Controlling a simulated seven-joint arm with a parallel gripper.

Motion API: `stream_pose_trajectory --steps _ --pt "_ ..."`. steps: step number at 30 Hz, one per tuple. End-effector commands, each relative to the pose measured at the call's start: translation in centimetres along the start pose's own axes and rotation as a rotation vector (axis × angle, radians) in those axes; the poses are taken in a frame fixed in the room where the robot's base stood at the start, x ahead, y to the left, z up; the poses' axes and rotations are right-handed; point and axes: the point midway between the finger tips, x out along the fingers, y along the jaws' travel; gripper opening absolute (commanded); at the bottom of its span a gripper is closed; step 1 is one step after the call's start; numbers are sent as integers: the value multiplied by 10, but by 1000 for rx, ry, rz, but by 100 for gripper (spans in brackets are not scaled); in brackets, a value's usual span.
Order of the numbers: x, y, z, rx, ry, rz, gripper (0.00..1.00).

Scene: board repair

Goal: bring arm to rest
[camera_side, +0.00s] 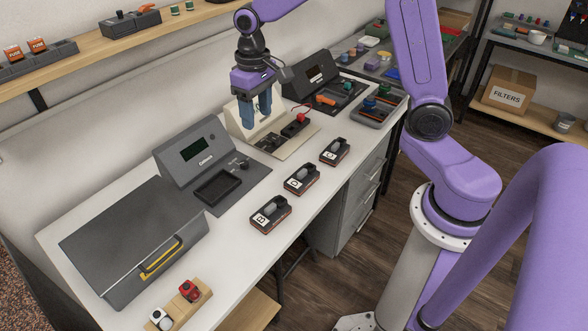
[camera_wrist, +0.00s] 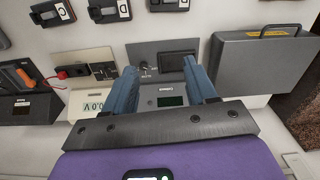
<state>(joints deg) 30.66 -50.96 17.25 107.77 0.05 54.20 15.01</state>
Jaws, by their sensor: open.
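My gripper (camera_side: 257,108) hangs above the back of the white workbench (camera_side: 240,222), in front of the cream meter panel. Its two blue fingers are apart with nothing between them. The fingers also show in the wrist view (camera_wrist: 165,90), spread over the grey Collect station. My purple arm reaches from its base on the right across to the bench. No task object is held.
The Collect station (camera_side: 203,157) and a closed grey case (camera_side: 133,238) stand on the left of the bench. Modules B (camera_side: 270,214), D (camera_side: 302,180) and C (camera_side: 335,152) line the front. A wooden block (camera_side: 178,306) holds red and white buttons. A shelf (camera_side: 95,58) runs behind.

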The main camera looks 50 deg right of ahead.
Motion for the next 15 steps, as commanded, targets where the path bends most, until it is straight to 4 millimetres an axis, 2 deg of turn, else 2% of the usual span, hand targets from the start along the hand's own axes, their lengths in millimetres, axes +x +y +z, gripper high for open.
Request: stream_pose_trajectory --steps 1,6,10,15 --pt "-5 -10 16 -61 3 -1 56" --pt "-15 -34 72 -262 6 -5 56" --pt "-20 -45 116 -415 7 -8 56" --pt "-23 -48 175 -617 10 -12 56"
